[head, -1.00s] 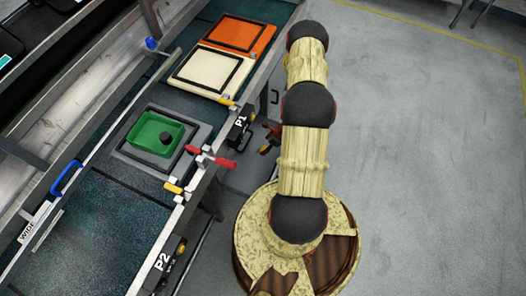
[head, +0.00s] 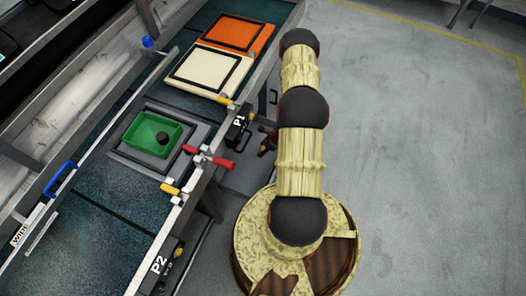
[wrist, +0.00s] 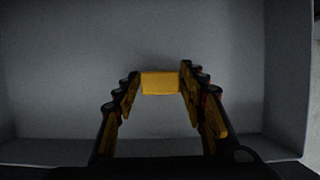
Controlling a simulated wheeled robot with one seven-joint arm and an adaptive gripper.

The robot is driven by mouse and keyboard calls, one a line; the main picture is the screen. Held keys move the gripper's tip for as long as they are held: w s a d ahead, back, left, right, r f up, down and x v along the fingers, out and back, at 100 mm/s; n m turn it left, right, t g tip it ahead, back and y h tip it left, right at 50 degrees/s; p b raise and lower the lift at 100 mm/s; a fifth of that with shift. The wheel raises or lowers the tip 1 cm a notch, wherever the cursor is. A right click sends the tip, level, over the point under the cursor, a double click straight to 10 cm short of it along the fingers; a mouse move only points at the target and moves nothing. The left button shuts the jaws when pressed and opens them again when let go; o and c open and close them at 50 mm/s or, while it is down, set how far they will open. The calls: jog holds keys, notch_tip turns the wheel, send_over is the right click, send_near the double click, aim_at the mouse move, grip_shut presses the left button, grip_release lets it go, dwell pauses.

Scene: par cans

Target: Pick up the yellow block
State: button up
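The yellow block (wrist: 160,83) shows in the wrist view, at the bottom of a grey bin (wrist: 60,70). My gripper (wrist: 160,75) reaches into the bin with its two fingers apart, one on each side of the block. The fingertips look very near the block's left and right sides; I cannot tell whether they touch it. In the head view my arm hides the gripper, and the block does not show.
In the head view, a green tray (head: 133,133) holding a dark round piece (head: 162,138) sits on the bench left of my arm. A cream panel (head: 204,71) and an orange panel (head: 238,34) lie farther back. Open floor (head: 430,150) is on the right.

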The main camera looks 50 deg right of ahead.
jog(key=c, duration=0.6)
